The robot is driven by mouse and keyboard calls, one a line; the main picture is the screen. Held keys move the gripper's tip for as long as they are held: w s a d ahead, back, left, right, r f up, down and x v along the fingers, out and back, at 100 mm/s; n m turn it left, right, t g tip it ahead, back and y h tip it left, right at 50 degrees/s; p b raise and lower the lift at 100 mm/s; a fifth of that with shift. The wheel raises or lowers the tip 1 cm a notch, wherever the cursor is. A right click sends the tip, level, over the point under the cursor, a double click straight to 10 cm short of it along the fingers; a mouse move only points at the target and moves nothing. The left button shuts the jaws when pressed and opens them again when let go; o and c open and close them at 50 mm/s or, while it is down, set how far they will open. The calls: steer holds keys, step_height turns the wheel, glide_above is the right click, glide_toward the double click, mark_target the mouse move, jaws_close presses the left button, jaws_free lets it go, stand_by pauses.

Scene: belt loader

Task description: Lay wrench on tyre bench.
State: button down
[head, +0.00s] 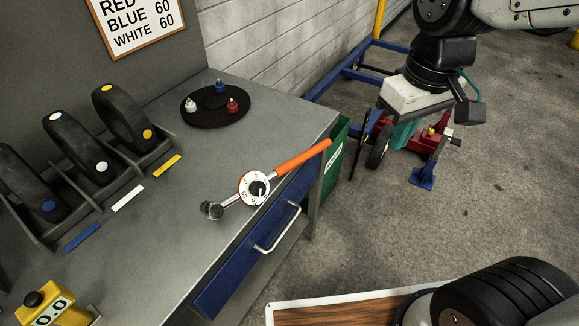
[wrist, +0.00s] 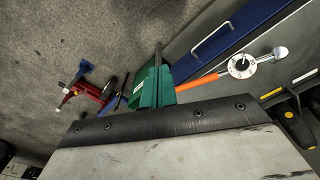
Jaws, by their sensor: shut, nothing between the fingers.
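The wrench (head: 301,158) has an orange handle, a round white dial and a metal head. It lies on the grey tyre bench (head: 178,238), its head and dial over the top and its handle reaching past the front edge. In the wrist view the wrench (wrist: 241,66) shows at the right. My gripper (head: 401,140) hangs right of the bench in the head view, apart from the wrench, shut and empty. In the wrist view its teal fingers (wrist: 164,80) overlap the line of the handle's end, so the depth gap is hard to judge there.
Several tyres in racks (head: 125,118) and a black round tray (head: 213,107) with small coloured items stand on the bench. A yellow button box (head: 46,306) is at lower left. A blue drawer (head: 250,245) and green bin (head: 334,165) are by the front. A red jack (head: 424,140) stands on the floor.

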mark_target(277, 172)
steer(key=w+a+f+n, duration=0.6)
steer(key=w+a+f, duration=0.35)
steer(key=a, duration=0.35)
step_height(277, 172, down, 10)
steer(key=w+a, duration=0.2)
steer(key=a, duration=0.1)
steer(key=shift+f+g, duration=0.25)
steer(key=shift+g, duration=0.15)
steer(key=w+a, duration=0.3)
steer(key=shift+w+a, duration=0.15)
steer(key=shift+a, duration=0.25)
